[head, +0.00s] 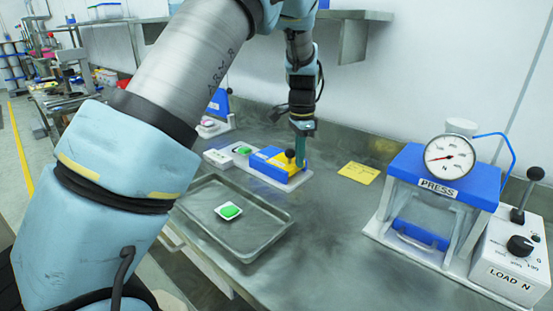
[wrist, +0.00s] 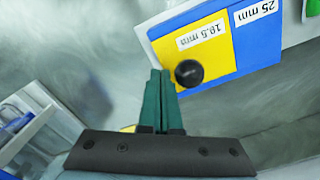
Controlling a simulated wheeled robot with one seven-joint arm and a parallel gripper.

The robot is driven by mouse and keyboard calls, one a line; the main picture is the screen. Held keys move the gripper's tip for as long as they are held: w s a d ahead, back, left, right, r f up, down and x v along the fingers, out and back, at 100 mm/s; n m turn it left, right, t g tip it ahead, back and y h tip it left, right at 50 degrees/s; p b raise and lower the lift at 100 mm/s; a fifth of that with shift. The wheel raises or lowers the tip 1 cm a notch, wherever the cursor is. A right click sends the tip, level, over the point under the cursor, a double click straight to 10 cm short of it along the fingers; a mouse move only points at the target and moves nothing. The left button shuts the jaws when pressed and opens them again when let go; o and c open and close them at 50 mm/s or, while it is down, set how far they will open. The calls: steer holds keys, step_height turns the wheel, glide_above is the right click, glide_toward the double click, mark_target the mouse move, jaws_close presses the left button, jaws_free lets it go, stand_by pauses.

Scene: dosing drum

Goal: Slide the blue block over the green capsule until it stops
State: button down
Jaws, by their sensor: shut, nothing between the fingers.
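The blue block (head: 262,158) with a yellow part and a black ball knob (head: 290,153) sits on a white base on the bench. In the wrist view the blue block (wrist: 258,42) carries labels "25 mm" and "18.5 mm", with the knob (wrist: 189,73) on the yellow part. A green capsule (head: 243,150) shows on the white fixture just left of the block, apart from it. My gripper (head: 301,164) is shut and empty, pointing down at the block's right end beside the knob. In the wrist view its fingertips (wrist: 161,74) are close to the knob; whether they touch is unclear.
A metal tray (head: 198,221) holds a white dish with a green piece (head: 230,211) in front. A yellow card (head: 358,173) lies to the right. A press (head: 440,192) with a gauge and a load box (head: 512,262) stand at the right. The bench between is clear.

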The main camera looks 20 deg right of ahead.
mark_target(270, 155)
steer(key=shift+w+a+p, duration=0.2)
steer(key=shift+w+a, duration=0.8)
steer(key=shift+w, duration=0.85)
steer(key=shift+w+a+p, duration=0.25)
steer(key=shift+w+a, duration=0.8)
steer(key=shift+w, duration=0.75)
steer(key=shift+w+a+p, duration=0.2)
steer(key=shift+w+a, duration=0.8)
steer(key=shift+w, duration=0.85)
steer(key=shift+s, duration=0.1)
steer(key=shift+s+d, duration=0.35)
steer(key=shift+s, duration=0.2)
step_height(270, 155, up, 8)
steer(key=p, duration=0.5)
